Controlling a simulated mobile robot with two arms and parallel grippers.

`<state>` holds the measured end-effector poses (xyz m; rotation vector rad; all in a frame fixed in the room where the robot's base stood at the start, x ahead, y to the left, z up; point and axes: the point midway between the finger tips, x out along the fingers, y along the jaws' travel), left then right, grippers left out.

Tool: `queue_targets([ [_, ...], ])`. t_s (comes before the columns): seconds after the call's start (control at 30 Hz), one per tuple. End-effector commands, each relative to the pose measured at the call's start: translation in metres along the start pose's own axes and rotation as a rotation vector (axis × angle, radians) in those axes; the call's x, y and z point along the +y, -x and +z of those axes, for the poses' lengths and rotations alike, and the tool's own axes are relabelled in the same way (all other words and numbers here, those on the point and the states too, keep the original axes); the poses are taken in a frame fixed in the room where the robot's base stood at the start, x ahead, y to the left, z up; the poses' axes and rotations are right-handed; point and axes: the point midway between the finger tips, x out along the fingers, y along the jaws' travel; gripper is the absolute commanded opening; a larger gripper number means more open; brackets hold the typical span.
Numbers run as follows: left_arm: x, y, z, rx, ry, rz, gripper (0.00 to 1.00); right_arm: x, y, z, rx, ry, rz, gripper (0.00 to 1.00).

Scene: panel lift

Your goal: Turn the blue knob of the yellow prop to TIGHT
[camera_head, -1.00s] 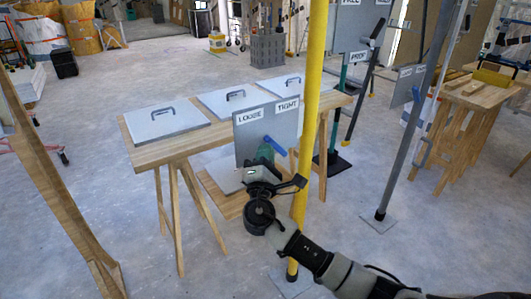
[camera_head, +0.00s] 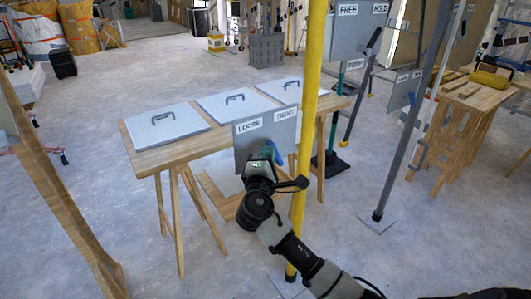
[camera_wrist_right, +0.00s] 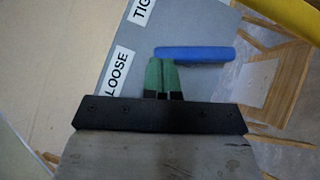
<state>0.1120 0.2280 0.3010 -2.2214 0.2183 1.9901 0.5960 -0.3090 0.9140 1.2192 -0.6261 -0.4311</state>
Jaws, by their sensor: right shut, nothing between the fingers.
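The yellow prop (camera_head: 312,100) stands as a tall post in the head view. It also shows at the top right of the right wrist view (camera_wrist_right: 290,15). A grey plate (camera_head: 250,143) beside it carries a LOOSE label on the left and a TIGHT label on the right. The blue knob (camera_head: 278,152) is a bar on this plate, partly hidden by my right gripper (camera_head: 264,158). In the right wrist view the blue knob (camera_wrist_right: 200,53) lies just beyond the shut green fingertips (camera_wrist_right: 162,63), near its left end. I cannot tell if they touch. My left gripper is out of view.
A wooden table (camera_head: 165,155) with several grey handled panels (camera_head: 165,125) stands behind the plate. A grey post (camera_head: 405,130) with its own plate stands to the right. Another wooden table (camera_head: 475,95) is further right. Open concrete floor lies between them.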

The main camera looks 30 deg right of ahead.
Motion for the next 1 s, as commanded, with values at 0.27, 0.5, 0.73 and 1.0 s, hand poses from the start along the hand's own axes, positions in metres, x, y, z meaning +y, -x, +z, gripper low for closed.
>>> queue_targets([
  [0.27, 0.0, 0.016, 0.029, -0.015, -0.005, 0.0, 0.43, 0.009, -0.006, 0.007, -0.002, -0.105, -0.105, 0.0],
  [0.5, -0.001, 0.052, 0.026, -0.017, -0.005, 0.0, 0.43, 0.018, -0.014, 0.014, -0.001, -0.236, -0.236, 0.0],
  [0.73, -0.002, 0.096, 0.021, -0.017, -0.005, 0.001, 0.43, 0.021, -0.023, 0.023, -0.002, -0.389, -0.392, 0.0],
  [1.0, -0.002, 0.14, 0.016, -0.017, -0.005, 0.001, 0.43, 0.018, -0.032, 0.033, -0.001, -0.556, -0.557, 0.0],
])
